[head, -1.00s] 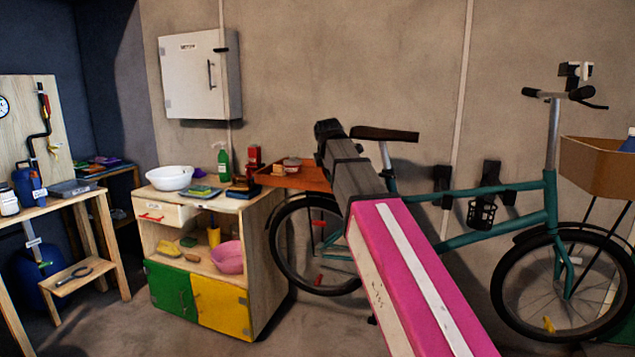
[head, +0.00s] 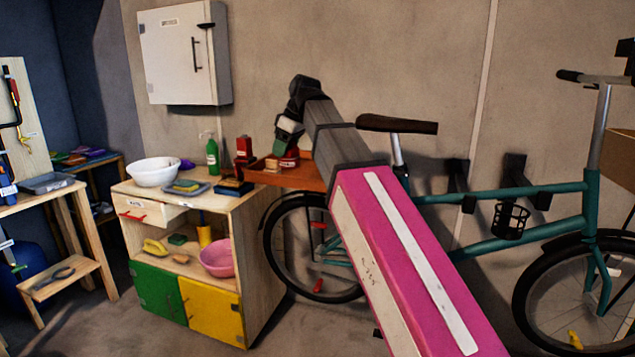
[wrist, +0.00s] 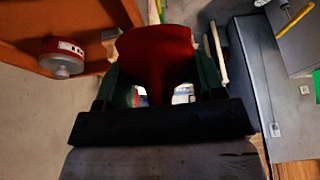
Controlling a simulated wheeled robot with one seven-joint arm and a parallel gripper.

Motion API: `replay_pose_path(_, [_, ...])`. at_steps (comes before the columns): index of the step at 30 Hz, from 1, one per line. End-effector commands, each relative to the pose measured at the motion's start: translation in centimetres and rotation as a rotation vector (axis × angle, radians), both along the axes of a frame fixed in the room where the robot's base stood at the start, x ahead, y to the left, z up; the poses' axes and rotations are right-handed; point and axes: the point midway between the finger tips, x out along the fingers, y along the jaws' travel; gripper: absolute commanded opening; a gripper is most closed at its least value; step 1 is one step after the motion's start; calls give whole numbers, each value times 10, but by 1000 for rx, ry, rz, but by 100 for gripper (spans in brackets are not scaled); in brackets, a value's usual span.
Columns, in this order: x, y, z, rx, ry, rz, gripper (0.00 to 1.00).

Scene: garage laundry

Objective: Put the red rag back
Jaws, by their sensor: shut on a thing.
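My gripper (wrist: 165,92) is shut on a red, curved, cloth-like thing that I take for the red rag (wrist: 158,55). The rag stands between the two dark green fingers and its lower part is hidden by them. In the head view my gripper (head: 287,138) hangs above the orange-brown tray (head: 300,181), beside the bench top. The rag cannot be made out clearly there. A round tin with a red band (wrist: 62,58) sits on the tray, left of the rag in the wrist view.
A teal bicycle (head: 530,192) stands at right.

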Motion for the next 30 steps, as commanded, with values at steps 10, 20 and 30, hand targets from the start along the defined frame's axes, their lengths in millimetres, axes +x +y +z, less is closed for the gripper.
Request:
replay_pose_path(10, [23,-26,-20,-1,-1,-3,37])
replay_pose_path(20, [64,-74,-58,-1,-1,-2,37])
replay_pose_path(30, [77,-89,-75,-2,-2,1,37])
